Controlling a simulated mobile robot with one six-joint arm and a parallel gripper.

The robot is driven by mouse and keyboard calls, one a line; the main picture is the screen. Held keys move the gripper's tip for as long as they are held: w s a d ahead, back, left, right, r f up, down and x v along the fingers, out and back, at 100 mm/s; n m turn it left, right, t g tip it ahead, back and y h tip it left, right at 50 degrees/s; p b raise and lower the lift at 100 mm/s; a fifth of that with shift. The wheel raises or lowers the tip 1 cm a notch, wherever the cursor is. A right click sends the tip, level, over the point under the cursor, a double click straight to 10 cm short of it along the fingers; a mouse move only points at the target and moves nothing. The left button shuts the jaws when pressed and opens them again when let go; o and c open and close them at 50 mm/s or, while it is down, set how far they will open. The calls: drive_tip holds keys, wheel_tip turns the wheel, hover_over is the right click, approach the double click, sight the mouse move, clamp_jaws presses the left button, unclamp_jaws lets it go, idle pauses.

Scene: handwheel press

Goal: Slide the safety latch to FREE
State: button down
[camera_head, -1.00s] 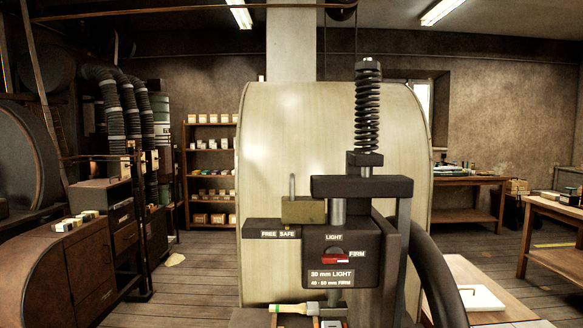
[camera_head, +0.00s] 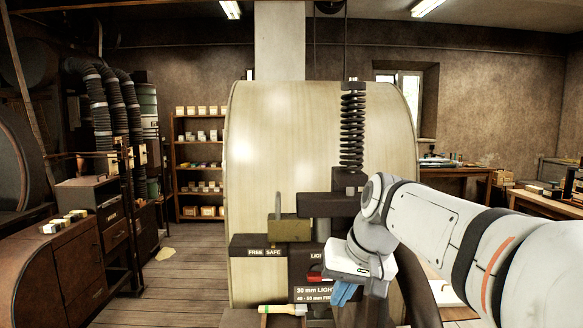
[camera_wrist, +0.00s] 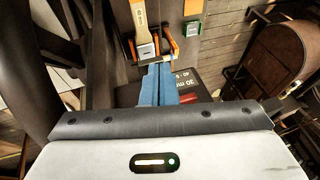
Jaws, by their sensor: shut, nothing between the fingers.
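The safety latch is an olive-brass block (camera_head: 290,229) with an upright pin, on the dark plate of the press in the head view. The FREE label (camera_head: 256,252) and SAFE label (camera_head: 274,252) lie below it; the block sits toward the SAFE side. My gripper (camera_head: 343,293) has blue fingers, shut and empty, right of and below the latch, in front of the press face. In the wrist view, the blue fingers (camera_wrist: 157,84) point at the press front beside the lettered plate (camera_wrist: 186,80). The latch cannot be made out there. My arm hides the press's right side.
A red lever (camera_head: 314,278) shows left of my gripper, partly covered. A tall spring (camera_head: 352,130) stands above. The space left of the latch looks clear.

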drive_tip(key=w+a+r+y+p, duration=0.1)
drive_tip(key=w+r, duration=0.2)
drive_tip(key=r, duration=0.4)
drive_tip(key=w+a+r+n+t+y+p, duration=0.1)
drive_tip(key=w+r+p, duration=0.1)
drive_tip(key=r, duration=0.6)
drive_tip(key=w+a+r+y+p, duration=0.1)
drive_tip(key=w+r+p, duration=0.1)
drive_tip(key=w+r, duration=0.3)
wheel_tip(320, 180, up, 3)
drive_tip(key=shift+f+n, duration=0.15)
drive_tip(key=shift+n, duration=0.25)
drive_tip(key=shift+w, duration=0.1)
drive_tip(key=p, duration=0.2)
hover_over(293, 217)
wheel_tip(293, 217, down, 8)
drive_tip(key=shift+r, duration=0.15)
